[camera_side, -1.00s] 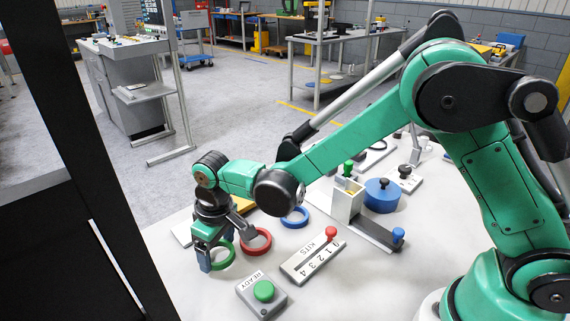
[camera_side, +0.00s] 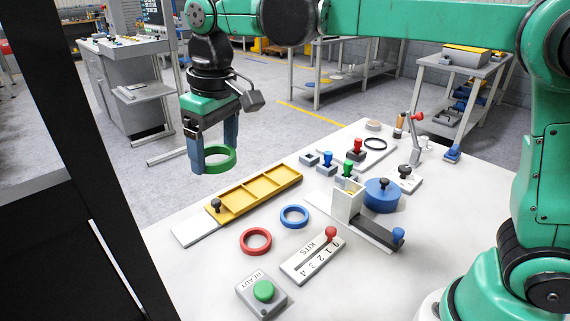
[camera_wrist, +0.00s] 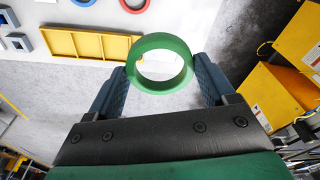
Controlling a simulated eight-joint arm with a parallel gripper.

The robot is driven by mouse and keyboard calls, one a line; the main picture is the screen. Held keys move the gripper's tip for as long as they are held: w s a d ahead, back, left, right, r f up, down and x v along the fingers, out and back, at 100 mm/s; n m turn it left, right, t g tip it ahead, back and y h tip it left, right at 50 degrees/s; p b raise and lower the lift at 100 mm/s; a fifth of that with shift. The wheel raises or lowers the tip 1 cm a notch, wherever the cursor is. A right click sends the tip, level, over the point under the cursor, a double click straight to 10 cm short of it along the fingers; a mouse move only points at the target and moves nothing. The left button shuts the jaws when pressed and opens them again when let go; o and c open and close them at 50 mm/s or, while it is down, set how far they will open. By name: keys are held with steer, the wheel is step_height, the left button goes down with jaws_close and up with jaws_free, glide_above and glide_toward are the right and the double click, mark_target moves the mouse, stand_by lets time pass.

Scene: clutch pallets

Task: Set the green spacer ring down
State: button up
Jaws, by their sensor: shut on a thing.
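The green spacer ring (camera_side: 220,159) is held between the two blue-grey fingers of my gripper (camera_side: 213,160), up in the air beyond the left back edge of the table. The ring also shows in the wrist view (camera_wrist: 160,41), with a finger on each side of it and its hole open to the camera. My gripper also shows in the wrist view (camera_wrist: 164,85), shut on the ring's outside. A yellow tray (camera_side: 262,193) with compartments lies on the table, lower and to the right of the ring.
A red ring (camera_side: 244,241) and a blue ring (camera_side: 281,216) lie flat on the table. A sliding KITS scale (camera_side: 309,262), a green READY button (camera_side: 263,290), a blue round container (camera_side: 381,202) and several stamps stand nearby. Bare table shows left of the red ring.

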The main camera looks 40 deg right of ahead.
steer(key=s+d+f+m, duration=0.1)
steer(key=d+m, duration=0.1)
steer(key=d, duration=0.4)
steer(key=s+d+f+m, duration=0.1)
steer(key=s+d+m, duration=0.1)
steer(key=d, duration=0.5)
steer(key=w+d+f+n, duration=0.6)
steer(key=w+d+f, duration=0.3)
steer(key=w, duration=0.4)
steer(key=shift+s+f, duration=0.2)
steer(key=shift+f, duration=2.85)
